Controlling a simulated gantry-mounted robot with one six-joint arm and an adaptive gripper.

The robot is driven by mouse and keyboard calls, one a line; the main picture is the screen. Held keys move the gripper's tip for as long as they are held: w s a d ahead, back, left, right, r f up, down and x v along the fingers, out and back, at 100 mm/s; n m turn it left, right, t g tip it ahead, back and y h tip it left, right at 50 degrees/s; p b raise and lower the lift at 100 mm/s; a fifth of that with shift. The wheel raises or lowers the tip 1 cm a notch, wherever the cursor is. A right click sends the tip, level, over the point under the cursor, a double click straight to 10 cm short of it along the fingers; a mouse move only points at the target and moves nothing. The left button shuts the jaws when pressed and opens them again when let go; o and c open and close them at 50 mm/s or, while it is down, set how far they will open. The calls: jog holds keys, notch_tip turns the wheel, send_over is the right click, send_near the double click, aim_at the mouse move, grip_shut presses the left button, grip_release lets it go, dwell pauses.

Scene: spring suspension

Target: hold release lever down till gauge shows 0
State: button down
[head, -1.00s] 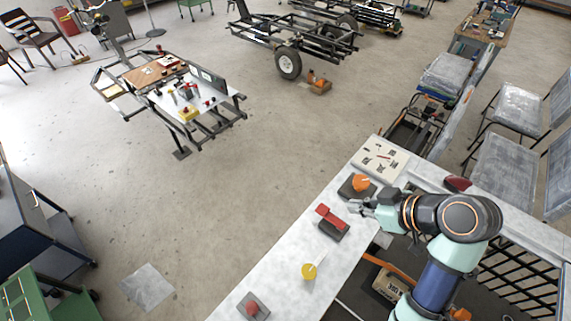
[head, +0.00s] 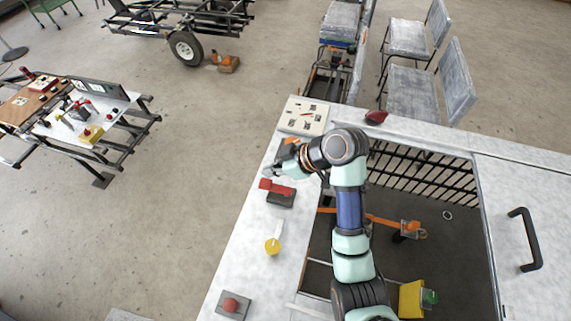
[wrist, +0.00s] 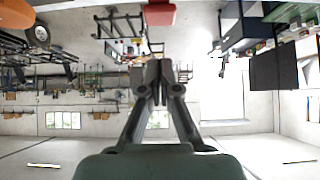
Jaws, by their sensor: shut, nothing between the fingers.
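A red lever (head: 276,187) on a dark base (head: 281,200) sits on the light bench top. A pale square panel (head: 303,114) with small dark marks and a red needle-like strip lies at the bench's far end; its reading is too small to tell. My gripper (head: 270,171) is shut and empty, just beyond the lever in the head view; I cannot tell whether they touch. In the wrist view my gripper's closed fingertips (wrist: 158,82) point away, and a red part (wrist: 160,13), likely the lever's, shows at the top edge.
An orange knob (head: 291,141) is partly hidden behind my wrist; an orange shape (wrist: 14,14) also shows in the wrist view. A yellow knob (head: 272,246) and a red button (head: 231,304) stand nearer on the bench. A dark red object (head: 376,117) lies at the back.

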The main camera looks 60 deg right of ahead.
aim_at(267, 183)
jog(key=f, duration=0.4)
jog(key=shift+w+a+f+p, duration=0.1)
jog(key=shift+w+f+p, duration=0.2)
jog(key=shift+f+p, duration=0.1)
jog(key=shift+w+a+f+b, duration=0.15)
jog(key=shift+w+f+b, duration=0.35)
jog(key=shift+f, duration=0.3)
jog(key=shift+r, duration=0.1)
dwell(2.0)
jog(key=shift+r+p, duration=0.8)
